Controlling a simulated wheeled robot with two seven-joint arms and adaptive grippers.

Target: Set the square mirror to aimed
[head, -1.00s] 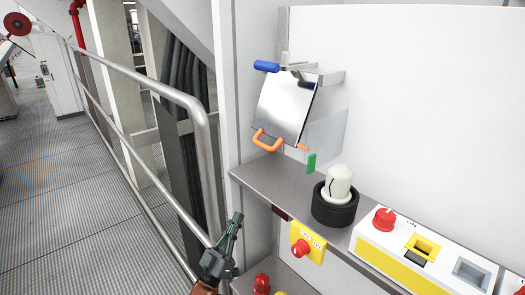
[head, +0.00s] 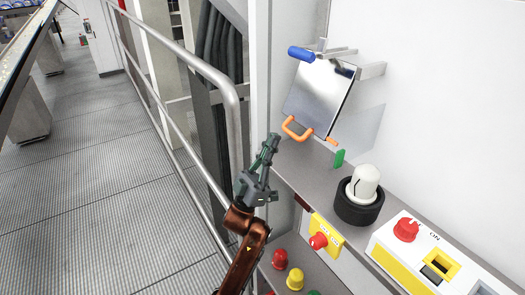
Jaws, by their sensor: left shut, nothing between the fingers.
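The square mirror (head: 318,92) is a tilted silver plate on a grey wall bracket (head: 370,70) above the shelf. A blue grip (head: 301,54) sits at its top left and an orange handle (head: 294,130) at its lower edge. A small orange pointer (head: 332,141) is at its lower right corner, with a green marker (head: 340,158) below and to the right, apart from it. My left gripper (head: 272,140) is shut and empty, pointing up, in the picture just below and left of the orange handle. My right gripper is out of view.
A black-and-white knob (head: 360,195) stands on the grey shelf (head: 305,165). A control box (head: 430,250) with a red knob is to its right. A yellow emergency-stop plate (head: 326,236) hangs at the shelf front. A metal railing (head: 238,130) runs along the left.

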